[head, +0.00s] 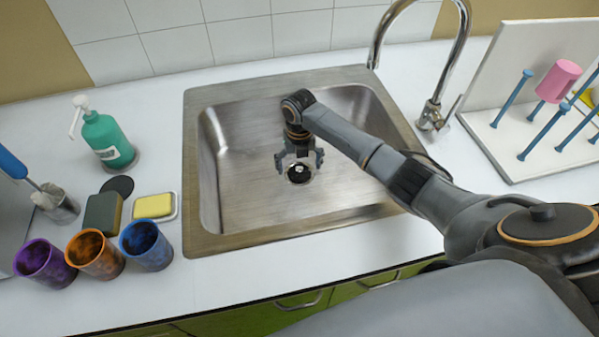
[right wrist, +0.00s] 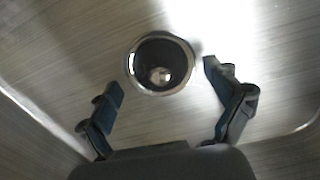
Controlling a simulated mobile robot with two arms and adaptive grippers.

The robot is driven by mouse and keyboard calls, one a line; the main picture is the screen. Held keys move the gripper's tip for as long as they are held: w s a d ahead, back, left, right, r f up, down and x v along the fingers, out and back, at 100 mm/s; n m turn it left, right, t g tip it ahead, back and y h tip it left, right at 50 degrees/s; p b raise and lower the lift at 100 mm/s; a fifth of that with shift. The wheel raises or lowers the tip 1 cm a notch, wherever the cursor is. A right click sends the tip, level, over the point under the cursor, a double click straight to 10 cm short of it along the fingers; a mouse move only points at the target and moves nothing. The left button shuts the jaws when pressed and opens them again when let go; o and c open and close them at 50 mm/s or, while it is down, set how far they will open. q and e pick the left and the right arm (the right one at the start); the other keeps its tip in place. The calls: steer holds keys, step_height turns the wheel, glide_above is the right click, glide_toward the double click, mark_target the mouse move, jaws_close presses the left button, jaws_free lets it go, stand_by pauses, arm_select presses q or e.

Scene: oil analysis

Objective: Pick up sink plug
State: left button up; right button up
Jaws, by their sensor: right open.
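The sink plug (head: 298,174) is a dark round piece with a small shiny knob in the middle. It sits in the drain on the floor of the steel sink (head: 240,190). In the right wrist view the plug (right wrist: 160,73) shows inside a bright metal drain ring (right wrist: 131,72). My right gripper (head: 299,160) points down into the sink, just above the drain. In the right wrist view its fingers (right wrist: 162,77) are spread wide, with nothing between them, and the ring lies slightly beyond the tips. My left gripper is not in view.
A chrome faucet (head: 433,105) stands at the sink's back right, beside a drying rack (head: 527,143) with pegs. Left of the sink are a green soap bottle (head: 107,139), a yellow sponge (head: 153,205), a black disc (head: 117,185) and several cups (head: 146,246). The sink basin is otherwise empty.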

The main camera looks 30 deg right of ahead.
steer(key=shift+f, duration=0.7)
steer(key=c, duration=1.3)
steer(key=shift+s, duration=0.15)
jaws_close()
